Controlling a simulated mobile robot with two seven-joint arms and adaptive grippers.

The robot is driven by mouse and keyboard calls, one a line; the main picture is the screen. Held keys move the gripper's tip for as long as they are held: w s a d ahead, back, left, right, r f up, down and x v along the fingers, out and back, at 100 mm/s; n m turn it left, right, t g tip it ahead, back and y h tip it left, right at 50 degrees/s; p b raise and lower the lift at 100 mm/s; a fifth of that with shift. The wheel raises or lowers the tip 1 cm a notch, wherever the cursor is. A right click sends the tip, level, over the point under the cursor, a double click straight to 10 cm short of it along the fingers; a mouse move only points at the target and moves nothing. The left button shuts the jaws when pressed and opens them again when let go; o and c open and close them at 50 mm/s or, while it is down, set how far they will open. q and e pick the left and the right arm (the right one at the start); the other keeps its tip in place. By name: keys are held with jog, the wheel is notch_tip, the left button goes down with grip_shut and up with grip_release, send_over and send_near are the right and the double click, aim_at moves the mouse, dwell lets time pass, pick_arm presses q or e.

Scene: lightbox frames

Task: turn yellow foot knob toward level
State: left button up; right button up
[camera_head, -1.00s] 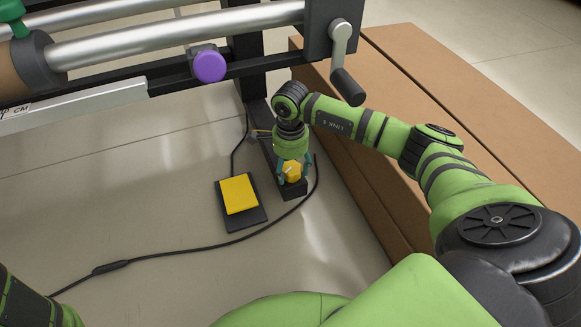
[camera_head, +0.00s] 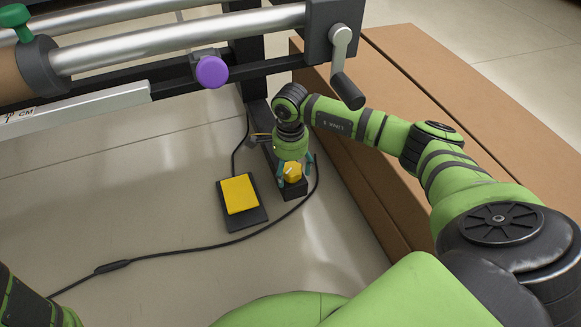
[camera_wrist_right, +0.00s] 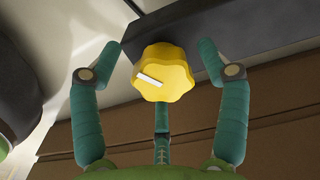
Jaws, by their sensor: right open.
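The yellow foot knob (camera_head: 292,172) sits on the end of the machine's black foot bar (camera_head: 288,189). In the right wrist view the knob (camera_wrist_right: 164,73) has a scalloped edge and a white mark running slightly down to the right. My right gripper (camera_head: 294,178) points down over the knob. In the wrist view its teal fingers (camera_wrist_right: 160,62) stand open on both sides of the knob, with gaps left and right. A third finger shows below the knob; whether it touches is hard to tell. My left gripper is out of view; only a bit of that arm shows at lower left.
A yellow pedal (camera_head: 239,194) on a black base lies on the floor left of the foot, with a black cable (camera_head: 180,253) curving around. Cardboard boxes (camera_head: 420,95) stand close on the right. A hand crank (camera_head: 343,65) and a purple knob (camera_head: 211,72) are above.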

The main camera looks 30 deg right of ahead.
aim_at(290, 168)
jog(key=shift+d+r, duration=0.1)
jog(key=shift+r, duration=0.2)
notch_tip(290, 168, up, 12)
jog(key=shift+f, duration=0.25)
dwell(0.4)
